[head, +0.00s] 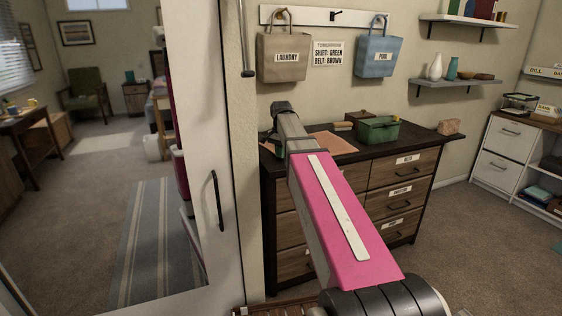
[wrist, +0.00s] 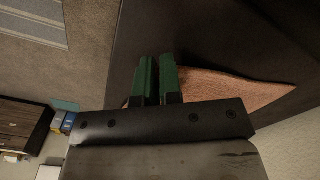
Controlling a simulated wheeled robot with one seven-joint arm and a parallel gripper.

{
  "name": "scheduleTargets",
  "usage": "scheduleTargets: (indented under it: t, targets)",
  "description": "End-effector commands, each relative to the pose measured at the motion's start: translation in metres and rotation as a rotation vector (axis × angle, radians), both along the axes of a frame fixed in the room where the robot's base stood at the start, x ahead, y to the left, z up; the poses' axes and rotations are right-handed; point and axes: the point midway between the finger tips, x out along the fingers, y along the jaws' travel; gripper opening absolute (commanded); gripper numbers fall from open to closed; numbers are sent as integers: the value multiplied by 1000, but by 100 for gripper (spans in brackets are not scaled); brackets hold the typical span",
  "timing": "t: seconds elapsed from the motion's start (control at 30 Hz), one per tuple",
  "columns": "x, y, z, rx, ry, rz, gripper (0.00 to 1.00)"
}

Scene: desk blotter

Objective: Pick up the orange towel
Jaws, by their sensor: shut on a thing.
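The orange towel (head: 333,143) lies flat on the dark top of the dresser (head: 440,139), near its left end, partly hidden behind my arm in the head view. In the wrist view the towel (wrist: 235,92) spreads out mostly to the right of my gripper (wrist: 156,62), with a pointed corner at far right. The green fingers are nearly together, with only a narrow gap between them. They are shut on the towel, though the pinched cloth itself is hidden.
A green box (head: 379,131) and small blocks stand right of the towel. A brown bag (head: 284,58) and a blue bag (head: 377,55) hang on the wall above. A white door edge (head: 205,180) stands left of my arm. Carpet is free at right.

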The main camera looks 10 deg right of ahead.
Motion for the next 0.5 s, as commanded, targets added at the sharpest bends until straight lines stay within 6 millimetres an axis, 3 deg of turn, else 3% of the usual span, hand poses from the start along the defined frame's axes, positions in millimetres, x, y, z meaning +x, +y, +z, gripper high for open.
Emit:
scheduleTargets:
  t: [0.5]
  targets:
    - [1, 0, 85, 1, -2, 0, 0]
